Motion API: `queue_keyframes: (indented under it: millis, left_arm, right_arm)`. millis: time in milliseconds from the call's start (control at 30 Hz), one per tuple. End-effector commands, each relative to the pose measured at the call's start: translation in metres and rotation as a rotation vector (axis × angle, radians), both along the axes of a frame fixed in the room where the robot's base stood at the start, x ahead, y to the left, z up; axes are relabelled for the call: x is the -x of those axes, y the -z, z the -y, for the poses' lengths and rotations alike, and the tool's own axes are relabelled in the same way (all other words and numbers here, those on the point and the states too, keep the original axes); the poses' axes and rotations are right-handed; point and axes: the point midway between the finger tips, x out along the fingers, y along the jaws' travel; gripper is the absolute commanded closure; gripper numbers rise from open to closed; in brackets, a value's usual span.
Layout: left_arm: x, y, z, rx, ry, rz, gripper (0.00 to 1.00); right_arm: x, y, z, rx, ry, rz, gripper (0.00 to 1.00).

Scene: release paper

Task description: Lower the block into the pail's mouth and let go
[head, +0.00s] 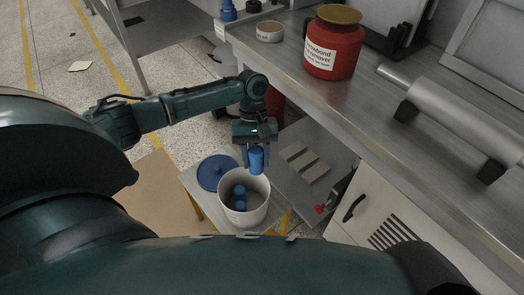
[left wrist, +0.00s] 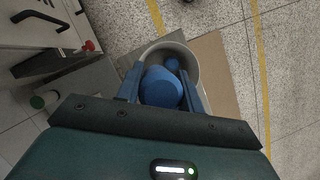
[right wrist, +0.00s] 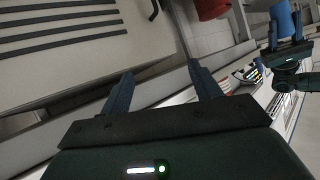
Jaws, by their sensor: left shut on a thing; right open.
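My left gripper (head: 256,165) is shut on a rounded blue block (head: 258,156). It holds the block above the far rim of the white pail (head: 260,213). In the left wrist view the block (left wrist: 160,88) sits between the fingers and hides part of the pail's mouth (left wrist: 192,58). Blue pieces (head: 239,196) lie inside the pail. The right wrist view also shows the held block (right wrist: 283,18), at the upper right. My right gripper (right wrist: 160,85) is open and empty, in front of a pale cabinet.
A blue lid (head: 217,172) lies left of the pail. A grey board with pale bars (head: 304,162) is to its right. A long bench (head: 345,100) with a red jar (head: 332,48) and a metal roller (head: 450,110) runs along the right.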

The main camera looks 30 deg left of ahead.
Motion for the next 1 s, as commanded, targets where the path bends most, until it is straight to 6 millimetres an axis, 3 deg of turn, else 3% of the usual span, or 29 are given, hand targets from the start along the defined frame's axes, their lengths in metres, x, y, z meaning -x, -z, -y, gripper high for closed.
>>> queue_keyframes:
  millis: [367, 767, 1000]
  left_arm:
    - [0.001, 0.029, -0.004, -0.005, -0.019, -0.003, 0.91]
    - [0.001, 0.070, -0.004, -0.007, -0.019, -0.002, 0.91]
    - [0.001, 0.085, -0.004, -0.007, -0.018, -0.001, 0.91]
  right_arm:
    - [0.002, 0.012, 0.000, -0.009, 0.004, 0.036, 0.37]
    - [0.017, 0.001, 0.023, 0.004, 0.049, 0.202, 0.37]
    - [0.011, 0.021, 0.016, 0.049, 0.008, 0.210, 0.37]
